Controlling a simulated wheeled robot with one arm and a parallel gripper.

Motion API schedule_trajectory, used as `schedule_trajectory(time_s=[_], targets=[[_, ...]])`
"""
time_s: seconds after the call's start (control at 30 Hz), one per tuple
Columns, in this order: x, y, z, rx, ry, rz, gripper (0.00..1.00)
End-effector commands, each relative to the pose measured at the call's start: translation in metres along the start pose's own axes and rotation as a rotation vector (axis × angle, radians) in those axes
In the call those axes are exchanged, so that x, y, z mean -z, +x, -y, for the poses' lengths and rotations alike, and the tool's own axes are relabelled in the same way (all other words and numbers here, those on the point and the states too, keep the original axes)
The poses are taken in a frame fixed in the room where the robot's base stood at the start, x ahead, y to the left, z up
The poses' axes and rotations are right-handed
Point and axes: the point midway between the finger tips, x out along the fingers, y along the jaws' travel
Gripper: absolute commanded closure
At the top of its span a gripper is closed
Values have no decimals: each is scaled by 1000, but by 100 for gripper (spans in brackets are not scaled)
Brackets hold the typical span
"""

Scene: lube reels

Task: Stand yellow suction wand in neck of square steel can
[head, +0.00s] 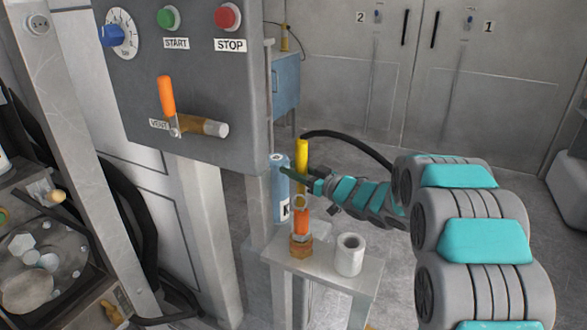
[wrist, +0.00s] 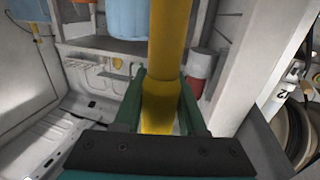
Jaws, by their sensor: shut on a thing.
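The yellow suction wand (head: 302,154) stands roughly upright, with a black hose (head: 350,139) running from near its top to the right, behind my arm. My gripper (head: 303,178) is shut on the wand, above a small grey stand. In the wrist view the wand (wrist: 166,50) rises between the two green fingers of my gripper (wrist: 161,95). The wand's lower part is hard to make out. I cannot make out the square steel can in either view.
The small stand (head: 330,276) bears a white hollow cylinder (head: 349,262) and an orange-handled brass fitting (head: 301,247). A blue cylinder (head: 280,185) stands behind it. A grey control panel (head: 225,95) with an orange vent lever (head: 167,97) is at the left. Open floor lies behind the stand.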

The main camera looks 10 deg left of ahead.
Motion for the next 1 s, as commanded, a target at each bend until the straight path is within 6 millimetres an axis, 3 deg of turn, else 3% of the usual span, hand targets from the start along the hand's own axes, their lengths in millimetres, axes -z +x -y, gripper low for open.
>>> schedule_trajectory(time_s=[0.97,1.0], targets=[[-7,0,0,0,1,2,100],[-7,0,0,0,1,2,57]])
